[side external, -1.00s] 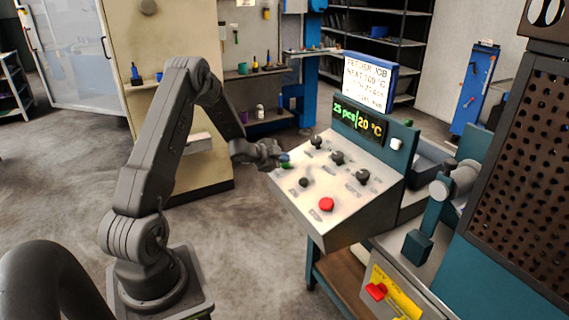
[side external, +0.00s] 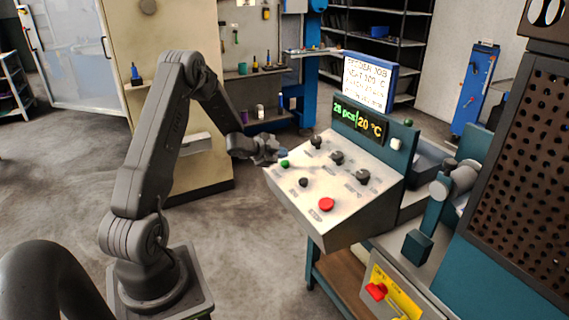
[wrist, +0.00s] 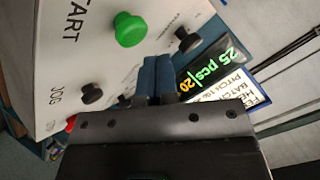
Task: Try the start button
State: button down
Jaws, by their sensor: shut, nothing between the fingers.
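The green start button (side external: 285,163) sits at the left edge of the sloping control panel (side external: 318,181). In the wrist view the green button (wrist: 129,29) stands beside the printed word START. My gripper (side external: 280,153) is just above and behind the button, apart from it. Its two blue fingers (wrist: 157,66) are shut together with nothing between them. The display (side external: 358,121) reads 25 pcs and 20 °C. A small green lamp (side external: 408,122) shows at the panel's upper right.
Several black knobs (side external: 338,158) and a red button (side external: 326,204) stand on the panel. A white job sign (side external: 367,83) rises behind the display. A perforated machine guard (side external: 525,170) is at the right. Open floor lies left of the panel.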

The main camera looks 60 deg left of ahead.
jog(key=shift+s+r, duration=0.25)
jog(key=shift+r, duration=0.5)
jog(key=shift+s+r, duration=0.25)
jog(key=shift+r, duration=0.45)
jog(key=shift+s+r, duration=0.25)
jog(key=shift+r, duration=0.5)
jog(key=s+d+r+n+g+y, duration=0.3)
jog(key=d+r+n+y, duration=0.25)
jog(key=d+r, duration=1)
jog(key=s+d+n+g+h, duration=0.2)
jog(key=s+d+g+h, duration=0.2)
jog(key=s+d, duration=1.5)
jog(key=shift+s+d+f+h, duration=0.35)
jog(key=shift+d+h, duration=0.3)
jog(key=shift+h, duration=0.5)
